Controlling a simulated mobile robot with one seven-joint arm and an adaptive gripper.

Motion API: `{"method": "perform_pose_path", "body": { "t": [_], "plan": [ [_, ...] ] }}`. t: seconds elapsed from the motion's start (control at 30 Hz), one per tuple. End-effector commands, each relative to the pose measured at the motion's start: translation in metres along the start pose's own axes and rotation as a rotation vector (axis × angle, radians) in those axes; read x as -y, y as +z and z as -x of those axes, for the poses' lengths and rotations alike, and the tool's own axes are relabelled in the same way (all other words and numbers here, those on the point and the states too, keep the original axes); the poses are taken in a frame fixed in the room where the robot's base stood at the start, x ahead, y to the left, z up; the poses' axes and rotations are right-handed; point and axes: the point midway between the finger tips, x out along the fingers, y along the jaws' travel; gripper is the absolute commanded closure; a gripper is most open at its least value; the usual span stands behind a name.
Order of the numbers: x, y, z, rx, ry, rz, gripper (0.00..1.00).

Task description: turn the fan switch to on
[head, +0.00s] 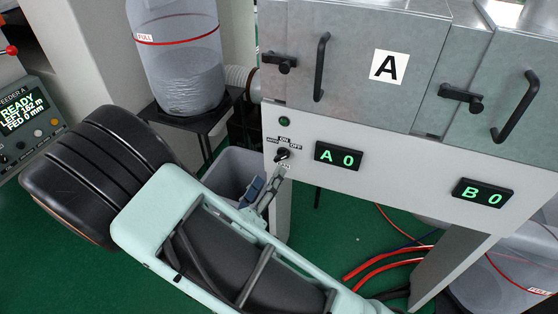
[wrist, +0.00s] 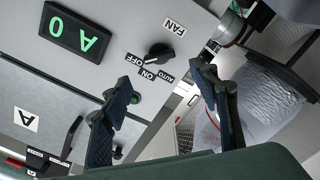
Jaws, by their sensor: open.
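The fan switch (head: 282,155) is a small black rotary knob on the pale front panel, below the AUTO, ON and OFF labels. The wrist view shows the knob (wrist: 159,52) upside down, with the FAN label on one side. Its handle lies along the line toward OFF. My gripper (head: 257,190) is just in front of the panel, below and left of the knob in the head view. In the wrist view my gripper (wrist: 163,84) has its two dark blue fingertips spread apart, with the knob beyond them. Nothing is between the fingers, and they appear clear of the knob.
A green lamp (head: 284,121) sits above the switch. Displays A 0 (head: 339,156) and B 0 (head: 482,193) are to the right. Doors with black handles (head: 321,67) are above. A FULL container (head: 178,60) stands on a black stand at left. A grey bin (head: 232,172) is below.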

Motion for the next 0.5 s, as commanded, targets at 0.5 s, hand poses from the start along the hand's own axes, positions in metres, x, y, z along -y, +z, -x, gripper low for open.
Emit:
{"method": "perform_pose_path", "body": {
  "t": [0.5],
  "plan": [
    [0.0, 0.0, -0.076, 0.0, -0.001, -0.003, 0.45]
  ]
}}
